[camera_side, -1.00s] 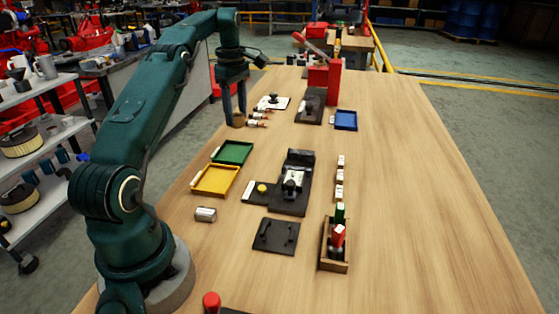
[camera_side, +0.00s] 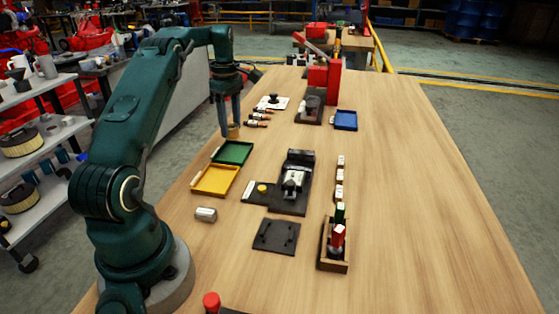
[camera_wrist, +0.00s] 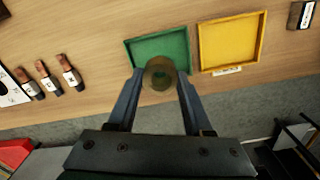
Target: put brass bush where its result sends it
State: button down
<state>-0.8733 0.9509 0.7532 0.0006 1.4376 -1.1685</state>
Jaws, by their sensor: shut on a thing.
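My gripper (camera_side: 230,125) is shut on the brass bush (camera_side: 233,131), a short brownish ring. In the wrist view the bush (camera_wrist: 159,73) sits between the two fingertips, with its bore facing the camera. The gripper is above the table just behind the green tray (camera_side: 246,145). In the wrist view the bush overlaps the near edge of the green tray (camera_wrist: 134,53). A yellow tray (camera_side: 195,191) lies beside the green one, and a blue tray (camera_side: 345,129) lies farther back to the right. The green and yellow trays look empty.
Several small brown-and-black pieces with labels (camera_wrist: 71,72) lie near the gripper. A black fixture (camera_side: 293,185) stands mid-table, and a red press (camera_side: 325,80) stands at the back. A wooden box (camera_side: 334,262) holds red and green items. The right side of the table is clear.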

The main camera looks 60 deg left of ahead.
jog(key=shift+f, duration=2.5)
jog(key=shift+f, duration=0.35)
jog(key=shift+c, duration=1.1)
grip_release()
jog(key=shift+r, duration=0.1)
notch_tip(320, 180, up, 7)
